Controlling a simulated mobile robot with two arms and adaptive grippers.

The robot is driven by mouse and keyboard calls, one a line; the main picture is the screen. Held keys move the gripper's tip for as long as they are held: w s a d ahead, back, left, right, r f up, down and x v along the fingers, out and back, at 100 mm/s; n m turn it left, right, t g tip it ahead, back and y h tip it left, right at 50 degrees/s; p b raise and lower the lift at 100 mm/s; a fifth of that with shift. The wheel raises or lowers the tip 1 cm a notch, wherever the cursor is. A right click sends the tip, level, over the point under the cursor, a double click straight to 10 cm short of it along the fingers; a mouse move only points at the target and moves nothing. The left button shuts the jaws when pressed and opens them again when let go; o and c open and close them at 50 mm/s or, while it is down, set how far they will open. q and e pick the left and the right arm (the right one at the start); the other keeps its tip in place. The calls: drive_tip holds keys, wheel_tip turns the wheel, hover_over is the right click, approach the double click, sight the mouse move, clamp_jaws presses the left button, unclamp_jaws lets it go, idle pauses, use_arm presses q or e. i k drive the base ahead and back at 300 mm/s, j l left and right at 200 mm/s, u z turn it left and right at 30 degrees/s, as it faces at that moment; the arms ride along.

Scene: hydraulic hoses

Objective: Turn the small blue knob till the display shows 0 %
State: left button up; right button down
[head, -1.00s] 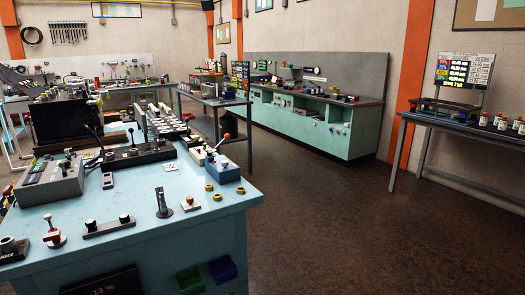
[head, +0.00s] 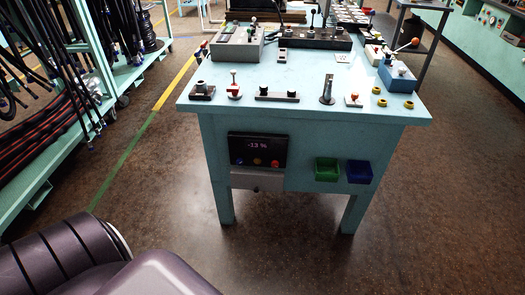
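The dark display panel (head: 270,150) hangs on the front of the light blue workbench, below its top, and reads -13 %. A row of small coloured knobs runs along its lower edge. The small blue knob (head: 240,161) appears to be the leftmost one; it is tiny and its turn angle cannot be made out. Neither of my grippers is in view; only purple-grey parts of my own body show at the bottom left, well apart from the panel.
The workbench (head: 300,110) carries levers, switches and control boxes. A green bin (head: 327,169) and a blue bin (head: 360,171) hang right of the panel. A hose rack (head: 62,140) stands at the left. The floor before the bench is clear.

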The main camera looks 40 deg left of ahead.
sight(240, 162)
drive_tip(key=u, duration=1.35)
